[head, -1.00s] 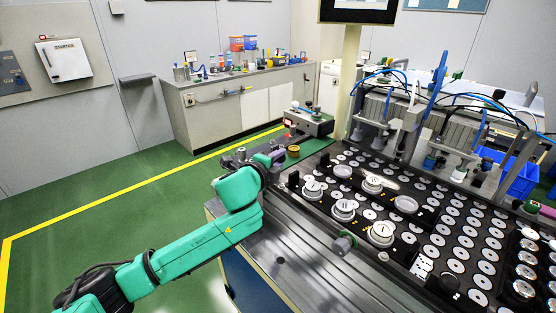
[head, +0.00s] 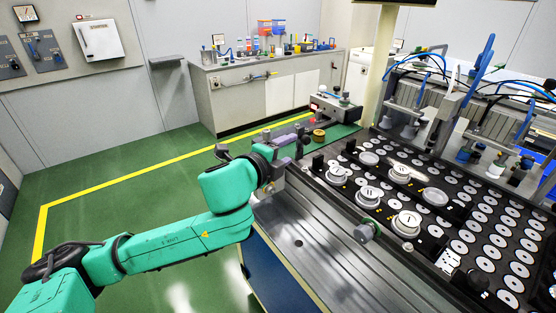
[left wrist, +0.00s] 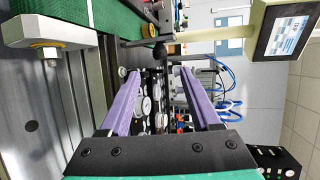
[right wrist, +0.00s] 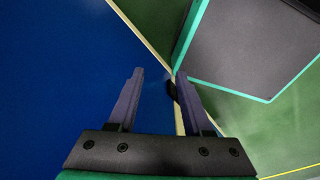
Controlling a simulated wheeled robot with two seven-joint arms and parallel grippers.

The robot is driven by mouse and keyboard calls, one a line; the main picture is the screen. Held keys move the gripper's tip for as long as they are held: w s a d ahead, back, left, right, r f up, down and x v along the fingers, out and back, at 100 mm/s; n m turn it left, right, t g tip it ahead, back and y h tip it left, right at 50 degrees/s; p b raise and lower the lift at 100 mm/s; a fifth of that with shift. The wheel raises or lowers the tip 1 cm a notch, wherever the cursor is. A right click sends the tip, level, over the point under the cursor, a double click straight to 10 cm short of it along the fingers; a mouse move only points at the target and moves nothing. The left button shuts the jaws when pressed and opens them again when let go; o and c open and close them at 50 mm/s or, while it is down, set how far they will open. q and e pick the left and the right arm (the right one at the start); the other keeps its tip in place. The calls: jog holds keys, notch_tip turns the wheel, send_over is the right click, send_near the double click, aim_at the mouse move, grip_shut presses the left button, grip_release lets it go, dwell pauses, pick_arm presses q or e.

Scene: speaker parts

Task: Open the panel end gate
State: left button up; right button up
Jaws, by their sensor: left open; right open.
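I cannot pick out the panel end gate for certain. The far left end of the line (head: 330,265), where it would be, is partly hidden by my left wrist. My left gripper (head: 295,135) is at that end in the head view, beside the bench edge. In the left wrist view the same gripper (left wrist: 159,72) is open and empty, its purple fingers apart.
Black trays with white discs (head: 480,225) and several speaker parts (head: 407,222) cover the line at right. A small grey device (head: 335,108) and a brass-coloured roll (head: 319,135) are beyond the gripper. A side bench (head: 265,92) stands behind. Green floor (head: 120,195) is free at left.

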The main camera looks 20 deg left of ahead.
pick_arm(q)
jog(key=v, duration=0.4)
jog(key=shift+s+r+b, duration=0.1)
jog(key=shift+s+b, duration=0.2)
jog(key=shift+b, duration=0.05)
